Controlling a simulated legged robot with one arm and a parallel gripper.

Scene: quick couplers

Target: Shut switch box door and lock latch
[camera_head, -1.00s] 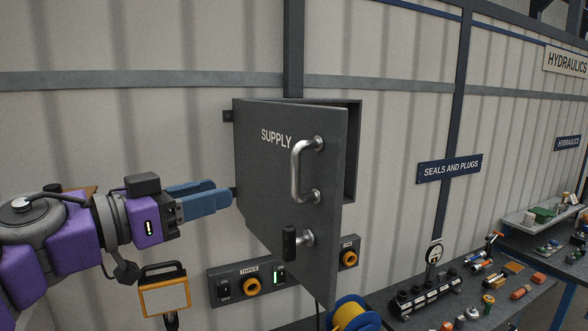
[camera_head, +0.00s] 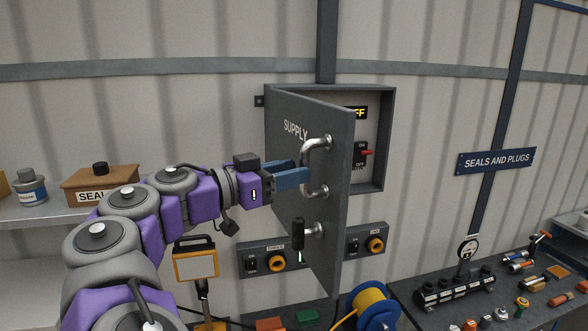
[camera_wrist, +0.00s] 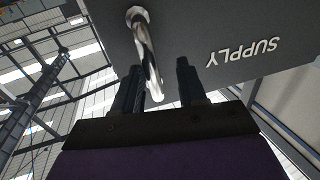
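The grey switch box door (camera_head: 315,150), marked SUPPLY, stands open, swung out from the box (camera_head: 386,140) on the wall. A silver D-shaped pull handle (camera_head: 307,152) is on its front face. Below it is the latch (camera_head: 299,234), a black upright grip on a silver stem. My gripper (camera_head: 306,177) is at the pull handle, with its blue fingers level with the lower half. In the wrist view, my gripper (camera_wrist: 160,80) has its fingers apart. The handle (camera_wrist: 146,50) reaches down beside the left finger, towards the gap; contact is unclear.
Switch panels (camera_head: 270,259) are on the wall below. A workbench (camera_head: 408,303) with fittings is at right, a shelf (camera_head: 50,212) at left.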

